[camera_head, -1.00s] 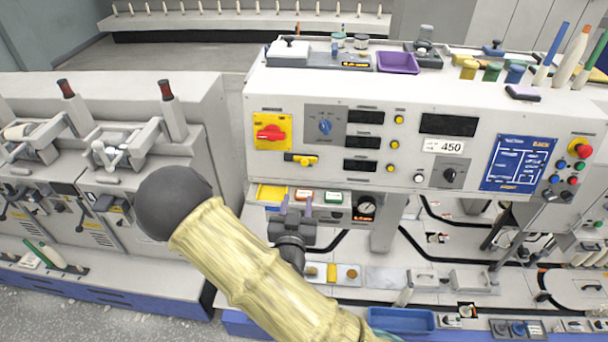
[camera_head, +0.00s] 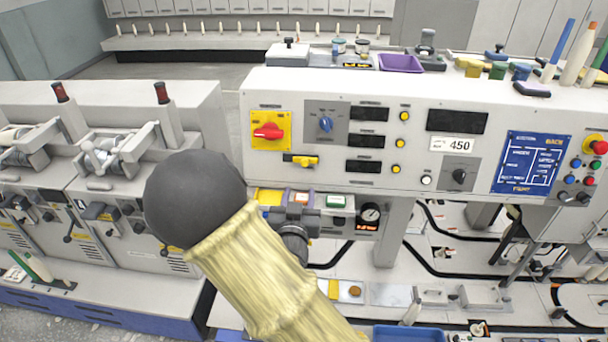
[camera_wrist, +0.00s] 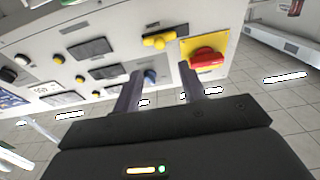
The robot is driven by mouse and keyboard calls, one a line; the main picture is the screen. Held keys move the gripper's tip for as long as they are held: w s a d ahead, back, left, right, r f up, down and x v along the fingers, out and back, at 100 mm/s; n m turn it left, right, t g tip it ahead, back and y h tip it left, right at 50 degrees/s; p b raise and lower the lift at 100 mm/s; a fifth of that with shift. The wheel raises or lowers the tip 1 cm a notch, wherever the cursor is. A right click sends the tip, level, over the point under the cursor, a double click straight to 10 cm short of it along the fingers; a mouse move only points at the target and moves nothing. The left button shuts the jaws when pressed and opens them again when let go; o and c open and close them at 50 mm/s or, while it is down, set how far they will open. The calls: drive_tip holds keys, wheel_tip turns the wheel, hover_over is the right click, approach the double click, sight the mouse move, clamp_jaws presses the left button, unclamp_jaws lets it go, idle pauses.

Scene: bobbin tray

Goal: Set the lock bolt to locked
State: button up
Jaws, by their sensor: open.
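The lock bolt (camera_head: 302,160) is a small yellow bar on a dark plate, just below the red rotary switch (camera_head: 268,131) on the panel front. Its yellow part lies toward the right of the plate in the head view. The bolt also shows in the wrist view (camera_wrist: 160,41), beyond my fingertips and left of the red switch (camera_wrist: 207,58). My gripper (camera_head: 298,200) is below the bolt in front of the panel. In the wrist view my gripper (camera_wrist: 158,78) has its two fingers apart, with nothing held between them. My arm partly hides the lower panel area.
A blue selector knob (camera_head: 325,124) sits right of the red switch, near the bolt. A blue bin (camera_head: 408,333) stands lower right. Machines (camera_head: 110,185) fill the left.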

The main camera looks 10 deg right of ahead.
sight(304, 164)
drive_tip(key=p+x, duration=0.3)
drive_tip(key=x, duration=0.8)
drive_tip(key=shift+p, duration=0.35)
clamp_jaws()
